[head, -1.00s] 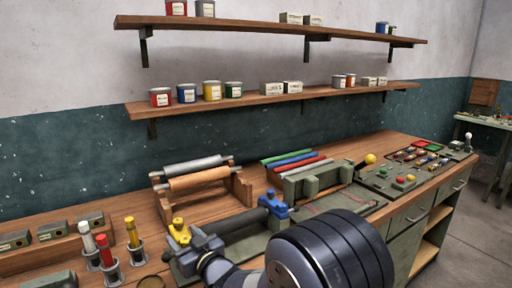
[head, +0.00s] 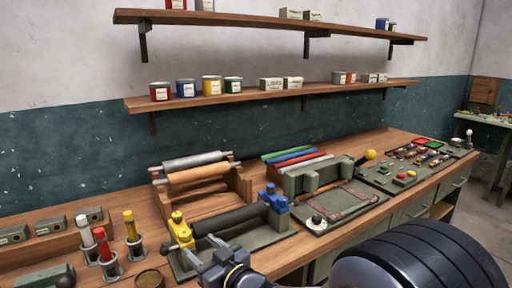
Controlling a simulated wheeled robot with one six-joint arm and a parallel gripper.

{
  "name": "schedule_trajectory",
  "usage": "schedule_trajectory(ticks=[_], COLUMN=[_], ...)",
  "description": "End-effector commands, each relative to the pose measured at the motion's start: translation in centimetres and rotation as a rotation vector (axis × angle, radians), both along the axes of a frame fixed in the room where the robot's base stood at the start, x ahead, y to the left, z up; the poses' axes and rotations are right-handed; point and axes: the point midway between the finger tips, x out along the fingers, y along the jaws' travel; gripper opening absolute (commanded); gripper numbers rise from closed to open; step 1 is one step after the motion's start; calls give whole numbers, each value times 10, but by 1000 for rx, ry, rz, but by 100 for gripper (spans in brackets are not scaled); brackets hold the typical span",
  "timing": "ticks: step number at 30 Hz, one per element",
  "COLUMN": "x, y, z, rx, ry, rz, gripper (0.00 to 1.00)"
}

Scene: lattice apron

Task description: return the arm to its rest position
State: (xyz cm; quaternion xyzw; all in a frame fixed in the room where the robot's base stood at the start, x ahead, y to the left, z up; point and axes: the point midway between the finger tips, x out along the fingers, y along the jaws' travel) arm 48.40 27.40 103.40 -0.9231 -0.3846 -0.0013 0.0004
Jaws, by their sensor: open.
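My arm (head: 415,258) fills the lower right of the head view as a large dark ribbed joint with a grey link. My gripper (head: 208,261) shows at the bottom, left of centre, with grey jaws that are open with nothing seen between them. It is in front of the black roller device (head: 238,219), which has a yellow left end (head: 180,229) and a blue right end (head: 272,199). The lower part of the gripper and wrist is cut off by the frame edge.
The wooden bench (head: 133,213) carries a rack of rollers (head: 198,177), a green control panel (head: 395,180) and capped tubes in holders (head: 104,245). Two wall shelves (head: 270,95) hold cans and boxes. Grey floor (head: 470,222) is open at right.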

Motion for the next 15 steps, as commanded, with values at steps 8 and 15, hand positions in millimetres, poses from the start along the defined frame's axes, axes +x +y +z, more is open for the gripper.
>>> schedule_trajectory(ticks=[8,15], x=[35,63], y=[36,65], z=[1,1], rx=[-1,-1], ry=[3,2], rz=[1,-3], gripper=[53,53])
